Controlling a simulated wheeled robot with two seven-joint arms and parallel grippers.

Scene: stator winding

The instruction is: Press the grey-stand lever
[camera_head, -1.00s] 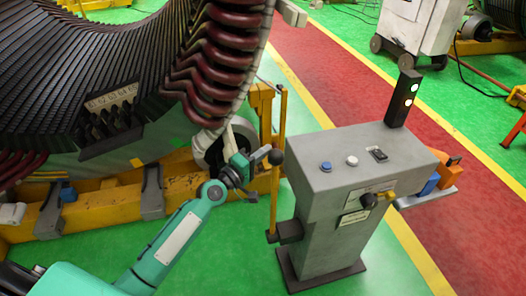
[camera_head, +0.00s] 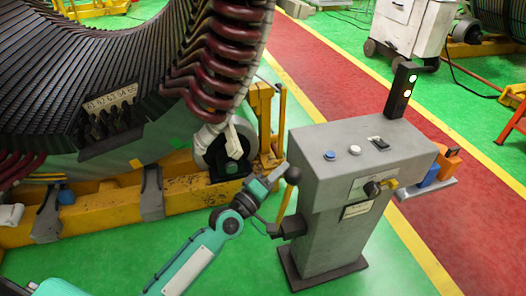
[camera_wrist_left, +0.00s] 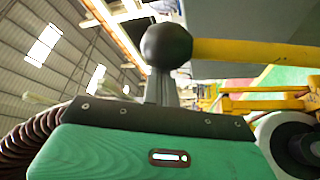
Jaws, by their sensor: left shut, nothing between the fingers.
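The grey stand (camera_head: 335,215) is upright, with a lever on its left side. The lever is a yellow rod (camera_head: 287,206) ending in a black ball knob (camera_head: 293,175), and its lower end meets a dark mount (camera_head: 290,227) on the stand. My left gripper (camera_head: 280,175) is shut and empty, with its tip at the knob from the left. In the left wrist view the knob (camera_wrist_left: 166,45) is right at the tip of the shut fingers (camera_wrist_left: 163,90), and the yellow rod (camera_wrist_left: 250,52) runs off to the right. Contact looks likely, but I cannot be certain. My right gripper is not in view.
The stand top has buttons (camera_head: 330,155) and a dark light post (camera_head: 402,90). The large stator (camera_head: 70,90) rests on a yellow frame (camera_head: 100,212) at left. A white cabinet (camera_head: 405,28) is behind. Green floor (camera_head: 400,255) lies open right of the stand.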

